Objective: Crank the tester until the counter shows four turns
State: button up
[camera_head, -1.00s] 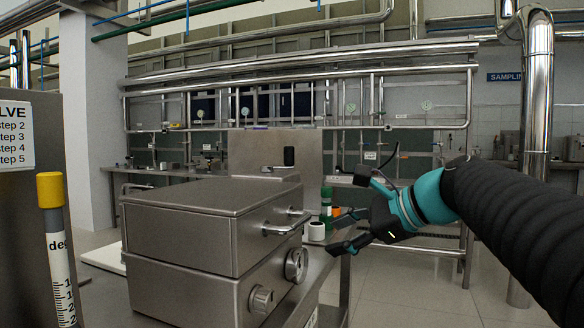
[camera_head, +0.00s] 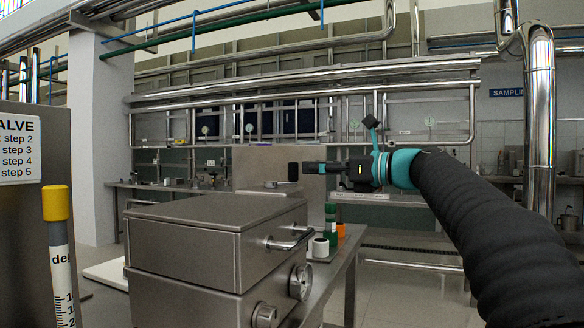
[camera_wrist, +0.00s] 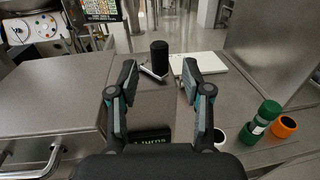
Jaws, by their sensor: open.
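The tester's crank ends in an upright black knob (camera_wrist: 159,57) on a thin silver arm (camera_wrist: 152,74). The same black knob (camera_head: 293,171) shows in the head view behind the steel box, with part of the crank (camera_head: 268,186) below it. My gripper (camera_wrist: 159,68) is open and empty, level and pointing at the knob. In the wrist view the knob appears between the fingertips but a little beyond them. In the head view my gripper (camera_head: 308,167) is just right of the knob. A black panel (camera_wrist: 152,137) with pale characters is partly covered by my gripper; I cannot read a count.
A steel box (camera_head: 215,232) with a handle and dials stands in front. A green bottle (camera_wrist: 262,121), an orange ring (camera_wrist: 284,126) and a white cup (camera_wrist: 220,136) stand to the right. A white board (camera_wrist: 200,66) lies behind the knob.

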aim_at(293, 182)
jog(key=x, duration=0.6)
jog(key=shift+w+a, duration=0.15)
jog(key=shift+a, duration=0.05)
grip_shut()
